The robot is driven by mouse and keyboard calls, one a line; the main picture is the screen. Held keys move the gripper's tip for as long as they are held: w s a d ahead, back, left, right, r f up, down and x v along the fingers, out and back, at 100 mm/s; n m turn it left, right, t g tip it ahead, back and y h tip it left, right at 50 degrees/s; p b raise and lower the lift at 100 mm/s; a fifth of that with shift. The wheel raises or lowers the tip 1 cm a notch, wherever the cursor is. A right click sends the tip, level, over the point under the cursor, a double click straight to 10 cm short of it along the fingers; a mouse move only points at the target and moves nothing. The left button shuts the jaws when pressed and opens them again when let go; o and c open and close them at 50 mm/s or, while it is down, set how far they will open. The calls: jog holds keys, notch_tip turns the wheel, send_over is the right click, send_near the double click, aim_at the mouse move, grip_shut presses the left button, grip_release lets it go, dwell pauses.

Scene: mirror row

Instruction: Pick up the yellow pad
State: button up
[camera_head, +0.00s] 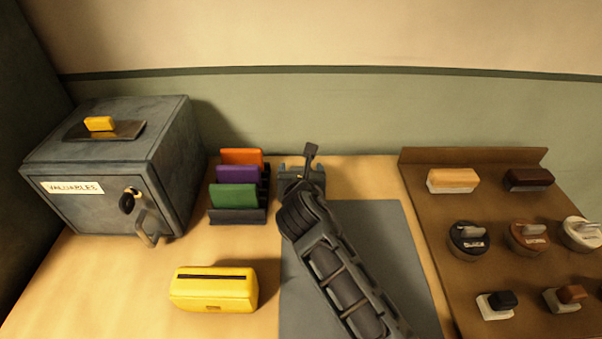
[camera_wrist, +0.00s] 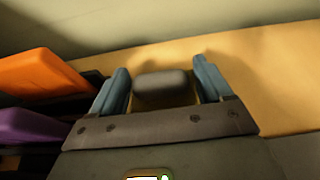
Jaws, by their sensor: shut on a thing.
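The lower part of the block is hidden. The yellow pad is out of the wrist view.
Orange (camera_head: 242,157), purple (camera_head: 238,174) and green (camera_head: 233,196) cards stand in a dark rack left of my gripper. A yellow slotted box (camera_head: 213,289) sits in front. A grey mat (camera_head: 400,260) and a brown board (camera_head: 425,185) with several tins and brushes lie right.

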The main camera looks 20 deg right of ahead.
aim_at(301, 168)
jog(key=shift+r, duration=0.5)
notch_tip(301, 168, up, 3)
jog(key=shift+r, duration=0.1)
jog(key=s+d+r, duration=0.4)
jog(key=s+r, duration=0.2)
jog(key=s, duration=0.4)
jog(key=shift+s+d+r, duration=0.15)
jog(key=shift+s+d, duration=0.2)
jog(key=shift+d, duration=0.05)
jog(key=o, duration=0.5)
jog(key=shift+c, duration=0.2)
jog(key=c, duration=0.3)
jog(key=shift+c, duration=0.2)
